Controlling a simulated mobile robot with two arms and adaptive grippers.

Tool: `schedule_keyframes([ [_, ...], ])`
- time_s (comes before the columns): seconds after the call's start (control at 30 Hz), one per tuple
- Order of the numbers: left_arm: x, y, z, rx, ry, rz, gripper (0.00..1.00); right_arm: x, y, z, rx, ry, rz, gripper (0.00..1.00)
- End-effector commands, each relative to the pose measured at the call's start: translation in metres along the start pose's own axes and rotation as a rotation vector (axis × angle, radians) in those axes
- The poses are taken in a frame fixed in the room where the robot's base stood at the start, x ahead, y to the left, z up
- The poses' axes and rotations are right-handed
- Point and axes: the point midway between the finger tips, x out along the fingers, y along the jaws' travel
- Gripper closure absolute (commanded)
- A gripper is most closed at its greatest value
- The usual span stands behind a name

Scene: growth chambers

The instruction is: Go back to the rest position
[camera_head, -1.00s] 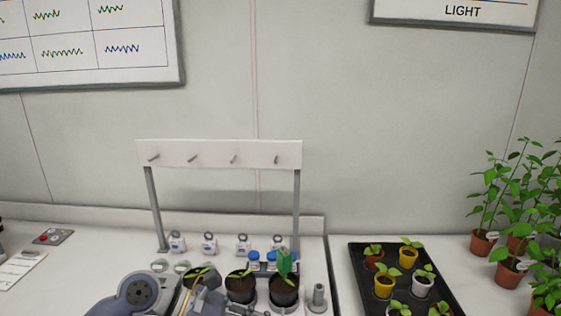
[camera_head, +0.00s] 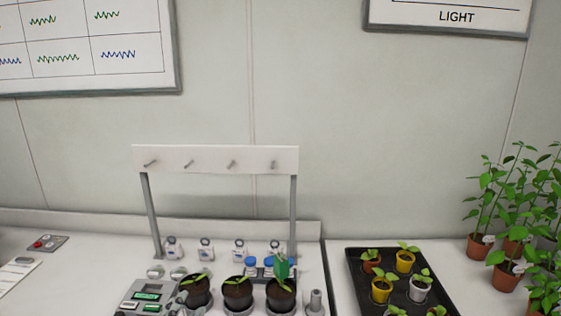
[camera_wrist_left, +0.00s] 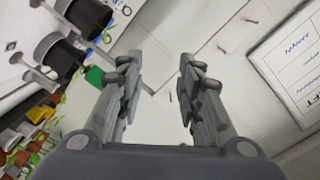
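My left gripper (camera_wrist_left: 158,85) shows in the left wrist view with its two fingers spread apart and nothing between them. Past the fingers are the pale wall and the pegged rack. In the head view a small grey part at the lower edge beside the left pot may be my left arm, but it is too little to tell. My right gripper is in neither view.
A white rack (camera_head: 215,159) with several pegs stands on the bench. Dark pots with seedlings (camera_head: 237,293) stand below it, beside a grey device with green displays (camera_head: 146,297). A black tray (camera_head: 352,282) of seedlings and taller potted plants (camera_head: 508,225) are on the right.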

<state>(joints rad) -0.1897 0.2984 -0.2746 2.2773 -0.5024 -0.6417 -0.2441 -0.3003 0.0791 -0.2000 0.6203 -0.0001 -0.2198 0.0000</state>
Motion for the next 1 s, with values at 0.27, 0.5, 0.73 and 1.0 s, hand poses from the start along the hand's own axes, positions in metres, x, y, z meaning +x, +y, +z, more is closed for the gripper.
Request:
schedule_keyframes([
  [0.27, -0.096, 0.098, 0.110, -0.419, -0.553, 0.324, 0.67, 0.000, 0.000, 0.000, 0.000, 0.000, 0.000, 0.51],
  [0.5, -0.193, 0.156, 0.139, -0.618, -0.899, 0.542, 0.67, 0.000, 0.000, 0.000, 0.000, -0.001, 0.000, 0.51],
  [0.73, -0.231, 0.199, 0.159, -0.681, -1.060, 0.644, 0.67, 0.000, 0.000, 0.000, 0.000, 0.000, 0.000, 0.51],
  [1.0, -0.216, 0.267, 0.208, -0.668, -1.087, 0.664, 0.67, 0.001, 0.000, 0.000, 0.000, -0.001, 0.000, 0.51],
])
